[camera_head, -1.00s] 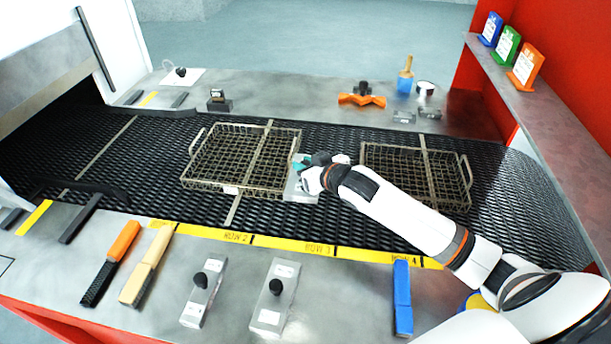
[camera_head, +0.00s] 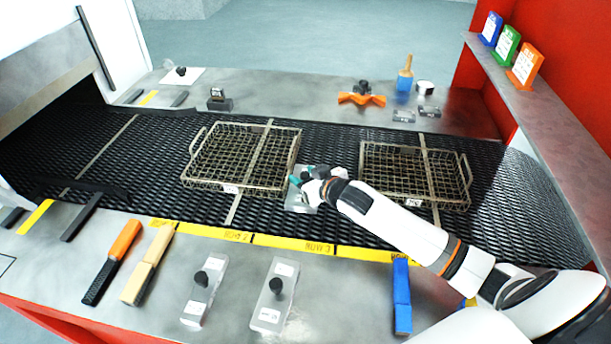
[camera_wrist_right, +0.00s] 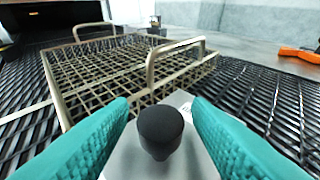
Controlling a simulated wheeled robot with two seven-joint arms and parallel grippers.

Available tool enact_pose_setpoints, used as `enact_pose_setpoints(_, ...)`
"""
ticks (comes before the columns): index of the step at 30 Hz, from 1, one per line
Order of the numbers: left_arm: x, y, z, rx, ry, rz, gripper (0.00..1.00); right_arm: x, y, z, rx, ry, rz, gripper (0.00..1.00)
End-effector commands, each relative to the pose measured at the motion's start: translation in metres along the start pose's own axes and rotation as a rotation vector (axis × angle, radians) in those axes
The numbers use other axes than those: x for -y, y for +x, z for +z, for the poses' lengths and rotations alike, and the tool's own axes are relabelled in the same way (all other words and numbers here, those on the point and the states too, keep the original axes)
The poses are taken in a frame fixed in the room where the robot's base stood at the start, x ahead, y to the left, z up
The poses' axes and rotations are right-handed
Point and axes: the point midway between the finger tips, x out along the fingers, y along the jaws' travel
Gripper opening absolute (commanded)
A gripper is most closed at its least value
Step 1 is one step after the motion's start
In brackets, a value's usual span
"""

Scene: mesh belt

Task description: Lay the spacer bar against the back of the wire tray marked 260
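The spacer bar (camera_head: 300,201), a grey block with a black knob (camera_wrist_right: 160,131), lies on the mesh belt at the right end of the left wire tray (camera_head: 211,187). Whether it touches the tray is not clear. My right gripper (camera_head: 303,178) is over the bar. In the right wrist view its teal fingers (camera_wrist_right: 160,118) stand apart either side of the knob, with gaps showing. The left tray (camera_wrist_right: 67,105) has a white label whose number I cannot read. A second wire tray (camera_head: 466,201) stands to the right. My left gripper is out of view.
Two more grey bars with black knobs (camera_head: 205,290) (camera_head: 273,297) lie on the front ledge. An orange-handled brush (camera_head: 110,262), a wooden-handled tool (camera_head: 147,266) and a blue bar (camera_head: 402,297) are there too. An orange part (camera_head: 361,99) sits behind the belt.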

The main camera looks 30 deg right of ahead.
Motion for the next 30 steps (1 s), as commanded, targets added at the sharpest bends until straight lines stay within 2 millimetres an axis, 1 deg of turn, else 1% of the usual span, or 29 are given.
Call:
enact_pose_setpoints(5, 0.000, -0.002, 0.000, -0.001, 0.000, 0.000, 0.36, 0.000, -0.002, 0.004, 0.001, -0.001, 0.000, 0.45)
enact_pose_setpoints(7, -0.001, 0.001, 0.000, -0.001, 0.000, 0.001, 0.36, 0.000, -0.007, 0.001, 0.000, -0.001, 0.001, 0.45)
enact_pose_setpoints(11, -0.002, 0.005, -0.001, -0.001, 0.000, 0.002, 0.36, 0.000, -0.028, 0.000, 0.000, -0.003, 0.002, 0.45)
enact_pose_setpoints(15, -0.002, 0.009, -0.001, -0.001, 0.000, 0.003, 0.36, 0.000, -0.052, 0.000, -0.001, -0.003, 0.001, 0.45)
enact_pose_setpoints(19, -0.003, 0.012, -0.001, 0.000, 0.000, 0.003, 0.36, 0.000, -0.068, 0.001, -0.001, 0.000, 0.000, 0.45)
enact_pose_setpoints(23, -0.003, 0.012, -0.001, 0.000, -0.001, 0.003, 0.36, 0.000, -0.075, 0.002, 0.000, 0.000, 0.000, 0.45)
enact_pose_setpoints(30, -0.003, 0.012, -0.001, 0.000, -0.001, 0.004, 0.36, 0.000, -0.076, 0.003, 0.000, 0.000, -0.001, 0.45)
